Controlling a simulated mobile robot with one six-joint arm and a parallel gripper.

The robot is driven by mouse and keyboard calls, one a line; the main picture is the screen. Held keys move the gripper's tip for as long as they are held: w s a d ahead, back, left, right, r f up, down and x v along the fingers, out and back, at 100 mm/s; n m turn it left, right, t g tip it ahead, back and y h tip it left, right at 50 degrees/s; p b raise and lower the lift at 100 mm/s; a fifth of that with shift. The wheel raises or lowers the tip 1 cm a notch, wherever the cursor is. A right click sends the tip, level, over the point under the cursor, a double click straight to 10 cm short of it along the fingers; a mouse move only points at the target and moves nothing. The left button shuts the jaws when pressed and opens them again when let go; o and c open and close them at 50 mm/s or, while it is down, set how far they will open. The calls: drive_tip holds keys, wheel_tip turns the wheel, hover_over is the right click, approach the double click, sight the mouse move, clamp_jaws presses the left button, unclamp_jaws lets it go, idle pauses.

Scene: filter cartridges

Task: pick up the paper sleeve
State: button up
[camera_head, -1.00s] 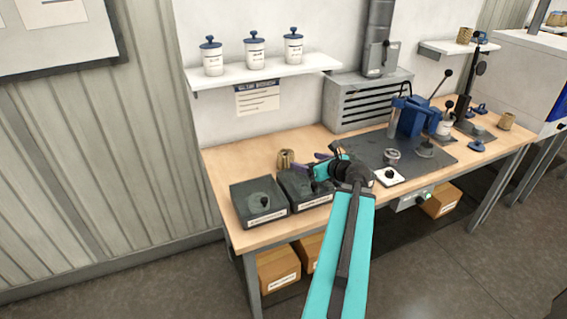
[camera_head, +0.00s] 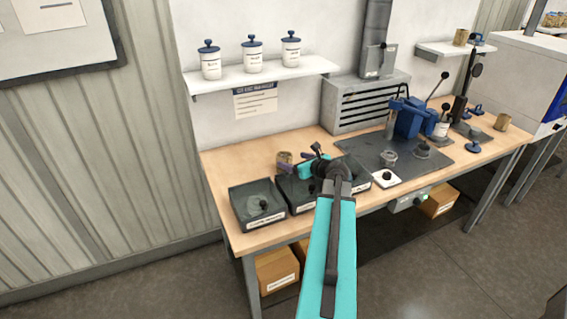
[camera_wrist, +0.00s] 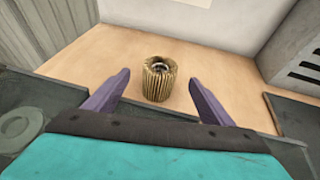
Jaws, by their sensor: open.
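The paper sleeve (camera_wrist: 159,80) is a tan pleated cylinder with a dark-centred opening on top. It stands upright on the bare wooden bench top in the wrist view. In the head view it shows small behind the dark trays (camera_head: 284,157), partly hidden by my gripper. My gripper (camera_wrist: 159,88) is open, with two purple fingers spread to either side of the sleeve in the wrist view. The fingers appear nearer the camera than the sleeve, with a visible gap on each side and nothing between them held. In the head view my gripper (camera_head: 296,160) hangs close to the sleeve.
Dark labelled trays (camera_head: 258,208) line the bench's front left. A grey vented box (camera_head: 362,103) stands at the back, beside a dark mat with a blue press (camera_head: 409,118). A shelf (camera_head: 262,75) with white jars hangs above.

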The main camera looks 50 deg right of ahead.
sight(287, 158)
drive_tip(key=shift+w+d+f, duration=0.1)
drive_tip(key=shift+w+f, duration=0.05)
drive_tip(key=shift+w, duration=0.3)
drive_tip(key=shift+p+x, duration=0.8)
drive_tip(key=shift+x, duration=0.5)
drive_tip(key=shift+p+x, duration=0.35)
drive_tip(key=shift+x, duration=0.95)
drive_tip(key=c, duration=1.1)
drive_tip(key=shift+r, duration=0.3)
